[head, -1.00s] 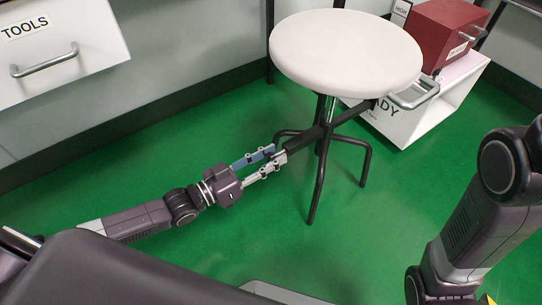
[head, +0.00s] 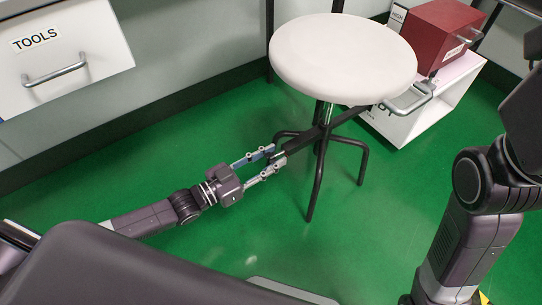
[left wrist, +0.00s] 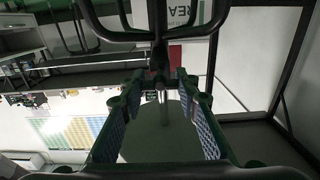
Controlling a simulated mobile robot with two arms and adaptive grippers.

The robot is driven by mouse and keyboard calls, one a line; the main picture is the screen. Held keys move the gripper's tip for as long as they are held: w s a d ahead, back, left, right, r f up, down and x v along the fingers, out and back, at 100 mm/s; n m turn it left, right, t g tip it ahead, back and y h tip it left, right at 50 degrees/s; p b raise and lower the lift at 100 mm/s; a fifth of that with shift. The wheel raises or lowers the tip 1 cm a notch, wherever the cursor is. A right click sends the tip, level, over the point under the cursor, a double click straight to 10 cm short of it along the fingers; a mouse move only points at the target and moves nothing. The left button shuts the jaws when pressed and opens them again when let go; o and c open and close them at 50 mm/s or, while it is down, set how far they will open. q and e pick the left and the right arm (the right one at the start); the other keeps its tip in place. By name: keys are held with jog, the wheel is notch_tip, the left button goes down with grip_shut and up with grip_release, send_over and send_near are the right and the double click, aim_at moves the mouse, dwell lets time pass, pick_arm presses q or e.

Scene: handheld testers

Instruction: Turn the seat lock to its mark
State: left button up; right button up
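A stool with a round white seat (head: 343,57) stands on black legs. A dark bar (head: 305,142), which looks like the seat lock's lever, sticks out from under the seat towards my left gripper (head: 277,156). That gripper's fingers are apart, with the bar's end at or between the fingertips. In the left wrist view the two finger pads (left wrist: 160,88) stand apart, with a dark end in the gap and no clear contact. The lock's mark cannot be made out. My right arm shows at the right edge; its gripper is out of frame.
A white drawer unit labelled TOOLS (head: 60,50) stands at the left. A red box (head: 440,38) sits on a white open-fronted case (head: 425,110) behind the stool's right side. The green floor (head: 220,130) around the stool is mostly clear.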

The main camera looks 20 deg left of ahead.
pick_arm(q)
jog(key=o, duration=0.5)
jog(key=v, duration=1.2)
